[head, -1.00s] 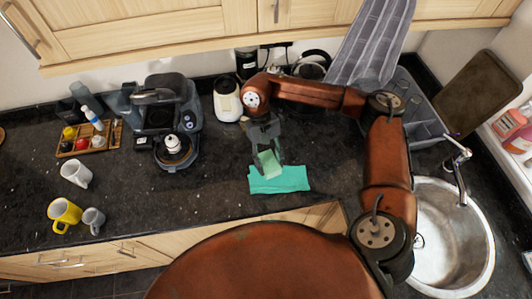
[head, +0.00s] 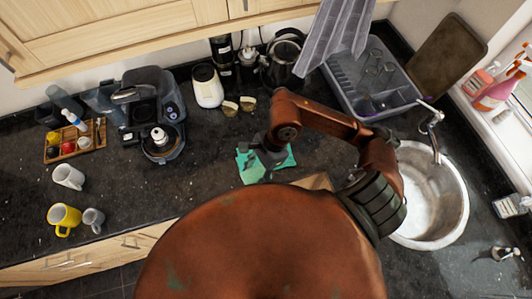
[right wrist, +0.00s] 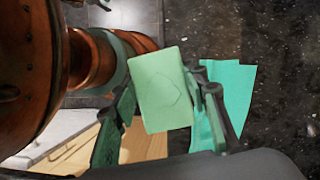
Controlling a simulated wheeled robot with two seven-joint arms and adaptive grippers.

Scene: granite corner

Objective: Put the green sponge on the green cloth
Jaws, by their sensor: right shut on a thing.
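The light green sponge (right wrist: 162,90) is between the two fingers of my right gripper (right wrist: 158,112), which is shut on it. The green cloth (right wrist: 230,88) is beyond the right finger in the right wrist view, partly hidden by that finger. In the head view the cloth (head: 289,158) lies on the dark counter near its front edge. My right gripper (head: 263,158) is over the cloth there and hides its middle. I cannot tell how high the sponge is above the counter. My left gripper is not in view.
A coffee machine (head: 155,115) stands left of the cloth, and a white canister (head: 207,86) behind it. A drying rack (head: 370,82) and a sink (head: 430,195) are to the right. Mugs stand at far left. The counter between the coffee machine and cloth is clear.

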